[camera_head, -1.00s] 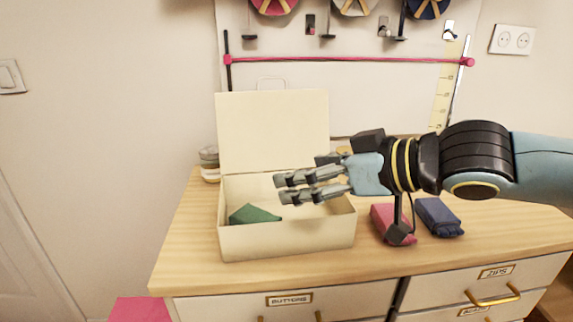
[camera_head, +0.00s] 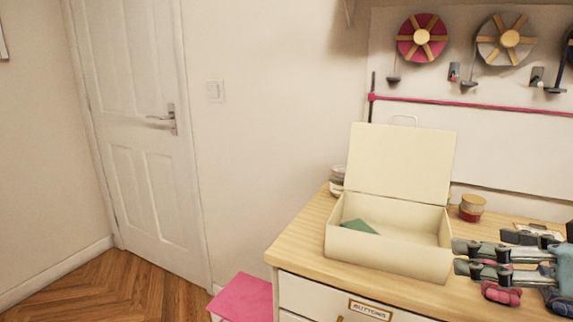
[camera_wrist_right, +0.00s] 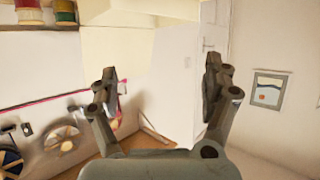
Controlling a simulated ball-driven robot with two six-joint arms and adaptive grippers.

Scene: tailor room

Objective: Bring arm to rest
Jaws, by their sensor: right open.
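My right gripper (camera_head: 482,260) is at the right edge of the head view, just right of the open cream box. It is open and empty, and its fingers point left. The right wrist view shows its two fingers (camera_wrist_right: 160,90) spread apart with nothing between them. The cream box (camera_head: 385,266) stands on the wooden dresser top with its lid (camera_head: 400,165) raised. A green folded cloth (camera_head: 360,227) lies inside the box. My left gripper is not in view.
A red bundle (camera_head: 502,296) lies on the dresser below my right gripper, partly hidden. A pink stool (camera_head: 243,297) is left of the dresser (camera_head: 300,246). A white door (camera_head: 140,140) and open floor (camera_head: 120,288) are at left.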

